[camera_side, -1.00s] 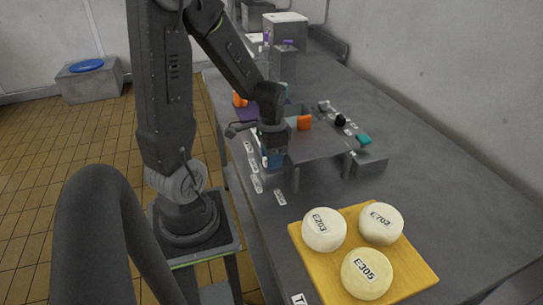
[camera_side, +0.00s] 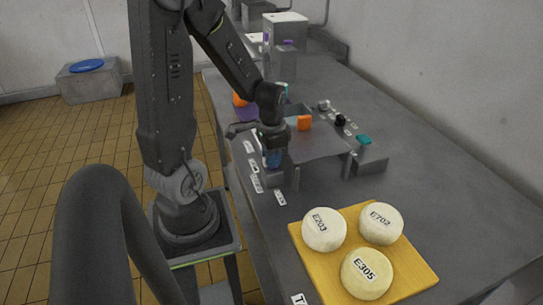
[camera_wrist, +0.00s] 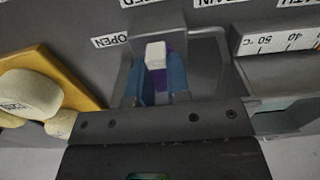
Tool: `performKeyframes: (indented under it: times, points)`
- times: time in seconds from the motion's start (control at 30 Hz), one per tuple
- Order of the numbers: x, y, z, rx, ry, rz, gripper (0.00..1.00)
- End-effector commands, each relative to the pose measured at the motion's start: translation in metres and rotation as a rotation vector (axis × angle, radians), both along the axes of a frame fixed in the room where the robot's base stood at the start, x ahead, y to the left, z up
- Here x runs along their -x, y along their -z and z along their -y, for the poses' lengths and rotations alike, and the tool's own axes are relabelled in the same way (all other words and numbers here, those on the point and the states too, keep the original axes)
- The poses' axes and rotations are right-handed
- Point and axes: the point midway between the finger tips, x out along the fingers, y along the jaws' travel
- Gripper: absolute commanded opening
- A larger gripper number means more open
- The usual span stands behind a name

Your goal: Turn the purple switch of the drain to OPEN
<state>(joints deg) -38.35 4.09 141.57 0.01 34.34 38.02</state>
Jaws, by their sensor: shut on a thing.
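The purple switch (camera_wrist: 168,50) shows between the blue fingertips of my gripper (camera_wrist: 158,85) in the wrist view, with a white block-shaped end beside the purple part. My gripper is shut on it. The OPEN label (camera_wrist: 110,40) lies to the upper left of the switch. A label ending in "ED" (camera_wrist: 137,2) and one that seems to read DRAIN (camera_wrist: 212,2) are at the top edge, partly cut off. In the side view my gripper (camera_side: 272,157) points down at the near-left edge of the bench, and it hides the switch.
A yellow board (camera_side: 300,245) with three white labelled rounds stands front right. A grey raised platform (camera_side: 318,148) with an orange piece (camera_side: 304,122) is right beside my gripper. A teal knob (camera_side: 363,140) and a black knob (camera_side: 340,120) lie beyond. The bench's right side is clear.

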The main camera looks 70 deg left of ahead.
Motion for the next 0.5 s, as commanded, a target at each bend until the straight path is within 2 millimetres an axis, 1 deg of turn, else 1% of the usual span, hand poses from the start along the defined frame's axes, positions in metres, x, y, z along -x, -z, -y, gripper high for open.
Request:
performKeyframes:
  times: [0.27,0.5]
  points:
    - [-0.0002,-0.0004,-0.0001,0.0,-0.095,0.0,0.0]
    - [-0.0003,-0.0005,-0.0001,0.0,-0.284,0.001,0.0]
